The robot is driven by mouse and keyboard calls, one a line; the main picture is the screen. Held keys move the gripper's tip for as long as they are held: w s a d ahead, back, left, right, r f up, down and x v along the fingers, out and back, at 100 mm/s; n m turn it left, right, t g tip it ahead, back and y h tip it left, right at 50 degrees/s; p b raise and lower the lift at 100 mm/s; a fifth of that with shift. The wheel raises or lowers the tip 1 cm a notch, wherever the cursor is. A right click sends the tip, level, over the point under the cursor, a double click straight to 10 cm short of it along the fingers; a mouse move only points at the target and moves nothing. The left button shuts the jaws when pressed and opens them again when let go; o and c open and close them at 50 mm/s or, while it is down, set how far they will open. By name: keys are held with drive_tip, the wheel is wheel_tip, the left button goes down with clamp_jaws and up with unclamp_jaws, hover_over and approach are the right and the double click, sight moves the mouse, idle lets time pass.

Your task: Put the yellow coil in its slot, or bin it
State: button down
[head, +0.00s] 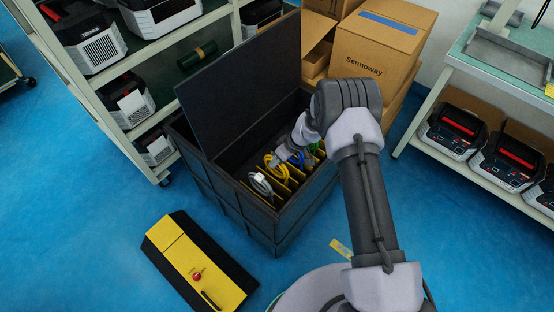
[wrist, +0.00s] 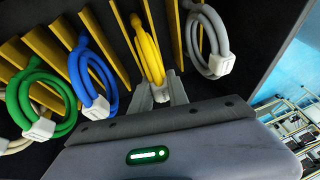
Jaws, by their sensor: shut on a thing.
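The yellow coil (wrist: 150,52) is in the wrist view, between the blue coil (wrist: 92,78) and a grey-white coil (wrist: 208,42). My gripper (wrist: 160,92) is shut on the lower end of the yellow coil. In the head view the yellow coil (head: 277,168) is inside the open black crate (head: 287,226), among yellow dividers (head: 267,196). My gripper (head: 281,160) reaches down into the crate there. Whether the coil rests on the crate floor cannot be seen.
A green coil (wrist: 48,100) lies left of the blue one. The crate's raised lid (head: 245,85) stands behind the slots. A yellow-and-black case (head: 200,265) lies on the blue floor. Cardboard boxes (head: 378,50) and shelves with devices (head: 492,150) surround the crate.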

drive_tip(key=c, duration=1.2)
unclamp_jaws()
drive_tip(key=p+v, duration=0.6)
drive_tip(key=v, duration=1.1)
drive_tip(key=shift+d+r, duration=0.15)
drive_tip(key=shift+r, duration=0.05)
